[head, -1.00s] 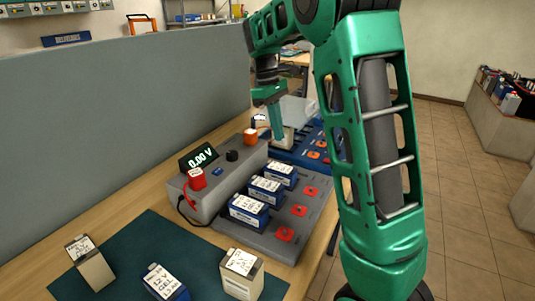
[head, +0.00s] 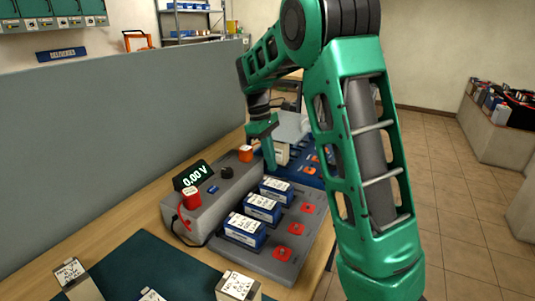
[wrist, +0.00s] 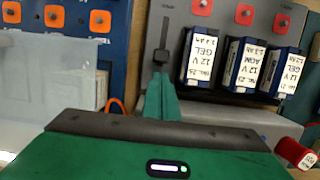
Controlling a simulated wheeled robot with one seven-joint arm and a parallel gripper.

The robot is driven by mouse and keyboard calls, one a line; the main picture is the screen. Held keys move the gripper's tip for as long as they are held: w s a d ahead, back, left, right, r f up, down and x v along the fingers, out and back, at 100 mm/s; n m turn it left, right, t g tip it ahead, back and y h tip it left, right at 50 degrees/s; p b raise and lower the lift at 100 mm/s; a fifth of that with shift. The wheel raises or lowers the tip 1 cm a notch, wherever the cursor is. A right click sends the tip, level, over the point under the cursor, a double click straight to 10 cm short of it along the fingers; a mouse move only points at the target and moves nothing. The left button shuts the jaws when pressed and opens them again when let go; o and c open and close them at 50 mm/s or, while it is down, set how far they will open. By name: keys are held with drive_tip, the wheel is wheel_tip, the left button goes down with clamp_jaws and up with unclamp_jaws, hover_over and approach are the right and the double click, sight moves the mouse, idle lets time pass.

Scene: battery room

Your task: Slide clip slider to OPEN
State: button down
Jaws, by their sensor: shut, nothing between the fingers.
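The clip slider (wrist: 161,56) is a small dark knob at the lower end of a dark slot on the grey rack (wrist: 207,20) in the wrist view. No OPEN marking is legible. My gripper (wrist: 160,77) is shut and empty, its green fingertips just below the knob in the picture. I cannot tell whether they touch it. In the head view my gripper (head: 270,167) points down at the far end of the grey rack (head: 272,264), and I cannot make out the slider there.
Several labelled blue batteries (head: 262,208) stand in the grey rack beside red squares. The meter box (head: 212,203) reads 0.00 V, with red and orange terminals. A blue rack (wrist: 60,55) and a translucent bin (wrist: 50,85) lie left in the wrist view.

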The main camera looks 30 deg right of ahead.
sight(283, 179)
drive_tip(key=shift+x, duration=2.15)
drive_tip(key=s+d, duration=0.2)
drive_tip(key=s, duration=0.1)
drive_tip(key=s+d, duration=0.1)
drive_tip(key=s, duration=0.1)
drive_tip(key=shift+s+d, duration=0.1)
drive_tip(key=shift+d, duration=0.1)
drive_tip(key=v, duration=1)
drive_tip(key=shift+w, duration=0.2)
